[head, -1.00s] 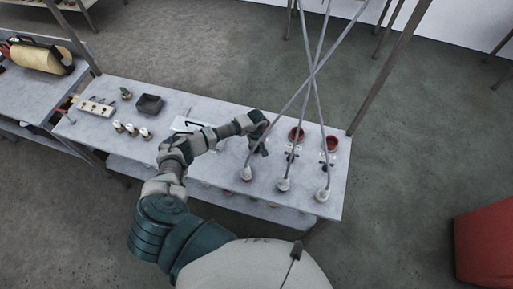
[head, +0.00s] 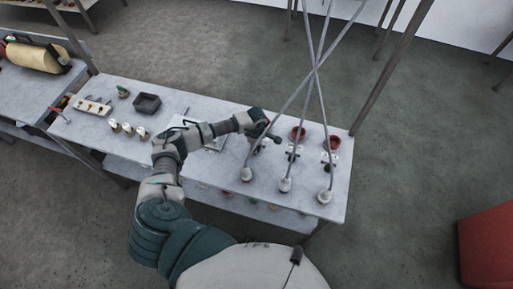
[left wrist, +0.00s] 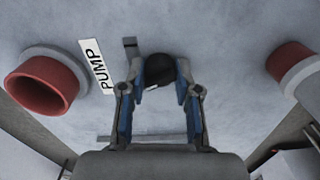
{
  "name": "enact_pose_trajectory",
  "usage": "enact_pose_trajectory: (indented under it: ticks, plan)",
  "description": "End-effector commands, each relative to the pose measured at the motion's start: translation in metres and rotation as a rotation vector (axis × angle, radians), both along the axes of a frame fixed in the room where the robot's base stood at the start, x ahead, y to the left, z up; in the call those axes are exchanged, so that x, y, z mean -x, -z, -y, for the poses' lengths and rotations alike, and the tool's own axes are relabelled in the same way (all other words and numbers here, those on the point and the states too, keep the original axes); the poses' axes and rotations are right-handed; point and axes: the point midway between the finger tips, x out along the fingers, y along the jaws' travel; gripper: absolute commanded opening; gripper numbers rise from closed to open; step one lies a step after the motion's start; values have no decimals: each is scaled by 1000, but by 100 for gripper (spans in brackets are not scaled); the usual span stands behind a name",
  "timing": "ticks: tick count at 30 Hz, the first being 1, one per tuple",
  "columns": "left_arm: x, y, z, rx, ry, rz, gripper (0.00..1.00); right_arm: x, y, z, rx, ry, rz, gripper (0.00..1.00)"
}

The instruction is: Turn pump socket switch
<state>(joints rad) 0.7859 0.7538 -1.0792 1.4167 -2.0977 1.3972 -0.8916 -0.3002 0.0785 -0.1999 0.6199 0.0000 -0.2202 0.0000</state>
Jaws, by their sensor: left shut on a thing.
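The pump socket switch (left wrist: 160,70) is a dark round knob in the left wrist view, next to a white label (left wrist: 97,67) reading PUMP. My left gripper (left wrist: 162,92) has its blue-padded fingers around the knob, shut on it. In the head view my left gripper (head: 268,136) is low over the right part of the grey table (head: 215,174), and it hides the switch there. My right gripper is not in view.
A red-lined socket (left wrist: 40,82) is left of the label, and another (left wrist: 291,63) is at the right. Several grey cables rise from white plugs (head: 285,185) close to my gripper.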

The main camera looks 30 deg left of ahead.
Motion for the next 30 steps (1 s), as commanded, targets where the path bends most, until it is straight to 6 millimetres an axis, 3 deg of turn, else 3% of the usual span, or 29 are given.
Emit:
enact_pose_trajectory:
  ticks: [9, 25, 26, 28, 30]
  plan:
    - [-1, 0, -2, -4, -120, 2, 0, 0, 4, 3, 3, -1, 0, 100]
    - [-1, 0, -2, -4, -143, 2, 0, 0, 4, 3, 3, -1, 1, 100]
    - [-1, 0, -2, -4, -143, 2, 37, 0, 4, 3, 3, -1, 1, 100]
    - [-1, 0, -2, -4, -143, 2, 55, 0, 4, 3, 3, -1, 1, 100]
    - [0, 0, -2, -3, -142, 2, 57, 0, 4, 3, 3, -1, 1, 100]
